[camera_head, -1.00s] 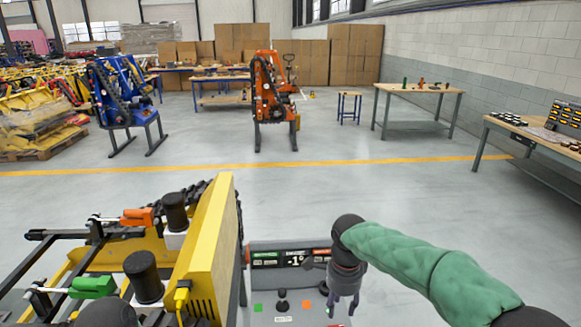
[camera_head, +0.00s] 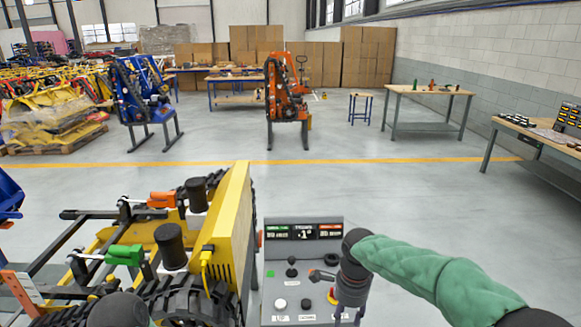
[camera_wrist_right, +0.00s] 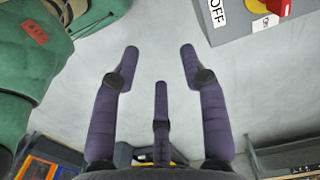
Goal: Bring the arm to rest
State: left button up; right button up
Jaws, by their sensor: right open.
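My right arm in its green sleeve comes in from the right of the head view. Its gripper (camera_head: 347,306) hangs pointing down over the right side of a grey control panel (camera_head: 278,305). In the right wrist view the purple fingers of the right gripper (camera_wrist_right: 160,70) are spread apart with nothing between them, above grey floor. A corner of the panel (camera_wrist_right: 228,28) with an OFF label and a red knob on yellow shows at upper right, apart from the fingers. My left gripper is not in view.
An orange machine (camera_head: 287,100), a blue machine (camera_head: 140,100) and a workbench (camera_head: 428,92) stand farther off. The floor beyond the yellow line (camera_head: 350,163) is largely open.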

jog(key=s+a+f+n+y, duration=0.1)
jog(key=s+a+f+n, duration=0.2)
jog(key=f, duration=0.8)
jog(key=s+a+f+n+y, duration=0.15)
jog(key=s+f+n, duration=0.25)
jog(key=f, duration=0.7)
jog(key=s+f+n+y, duration=0.1)
jog(key=s+f+n, duration=0.6)
jog(key=s+f, duration=0.5)
jog(key=s, duration=0.3)
jog(key=shift+s+d+f, duration=0.15)
